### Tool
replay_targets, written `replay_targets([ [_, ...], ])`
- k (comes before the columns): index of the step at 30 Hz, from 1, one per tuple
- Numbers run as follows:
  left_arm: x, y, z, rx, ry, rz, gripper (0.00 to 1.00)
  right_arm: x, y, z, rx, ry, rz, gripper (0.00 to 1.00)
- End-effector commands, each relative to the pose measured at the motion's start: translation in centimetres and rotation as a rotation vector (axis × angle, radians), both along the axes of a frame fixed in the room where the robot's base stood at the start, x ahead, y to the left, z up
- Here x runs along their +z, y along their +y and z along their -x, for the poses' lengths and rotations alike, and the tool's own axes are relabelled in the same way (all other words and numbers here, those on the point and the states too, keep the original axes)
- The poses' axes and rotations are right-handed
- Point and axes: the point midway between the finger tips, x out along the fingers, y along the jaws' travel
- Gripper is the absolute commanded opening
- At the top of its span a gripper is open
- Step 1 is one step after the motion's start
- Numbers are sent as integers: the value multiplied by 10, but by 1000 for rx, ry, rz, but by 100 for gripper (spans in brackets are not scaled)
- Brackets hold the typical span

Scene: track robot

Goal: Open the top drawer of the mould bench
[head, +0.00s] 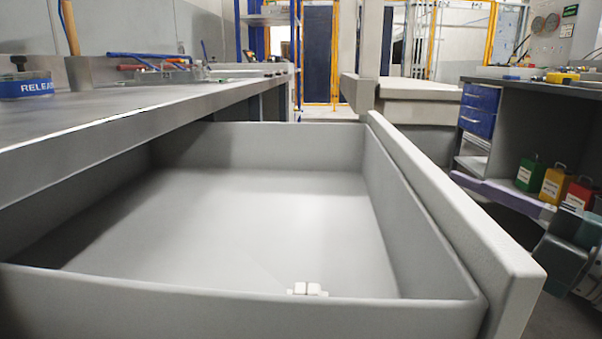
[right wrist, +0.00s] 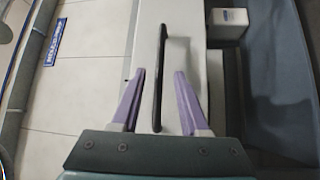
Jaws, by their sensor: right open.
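The mould bench (head: 130,105) runs along the left of the head view. Its grey drawer (head: 220,210) stands far out from under the bench top, and its inside shows almost empty. The thick front panel (head: 450,215) is on the right; its handle is hidden there. In the right wrist view the dark bar handle (right wrist: 161,75) on the pale front lies between the purple fingers of my right gripper (right wrist: 160,75). The fingers are open, one on each side, with gaps to the bar. In the head view this gripper (head: 500,192) is right of the front panel. My left gripper is not in view.
A small white piece (head: 307,289) shows by the drawer's near wall. A blue tape roll (head: 25,85) and tools lie on the bench top. At the right, a dark bench holds blue drawers (head: 478,110) and green, yellow and red cans (head: 555,185) on its lower shelf.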

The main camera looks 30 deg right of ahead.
Motion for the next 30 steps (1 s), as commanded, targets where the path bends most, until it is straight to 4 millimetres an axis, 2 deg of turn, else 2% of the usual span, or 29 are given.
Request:
replay_targets([
  [3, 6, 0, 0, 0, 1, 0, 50, -3, -5, 24, -3, 6, 0, 44],
  [10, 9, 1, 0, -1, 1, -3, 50, -6, -10, 50, -2, 1, 0, 44],
  [26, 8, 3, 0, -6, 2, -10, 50, -7, -10, 52, 0, 0, 1, 44],
  [28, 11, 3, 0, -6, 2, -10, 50, -4, -10, 52, -4, 3, -3, 44],
  [30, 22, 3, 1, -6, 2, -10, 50, 5, -10, 49, -21, 16, -22, 44],
])
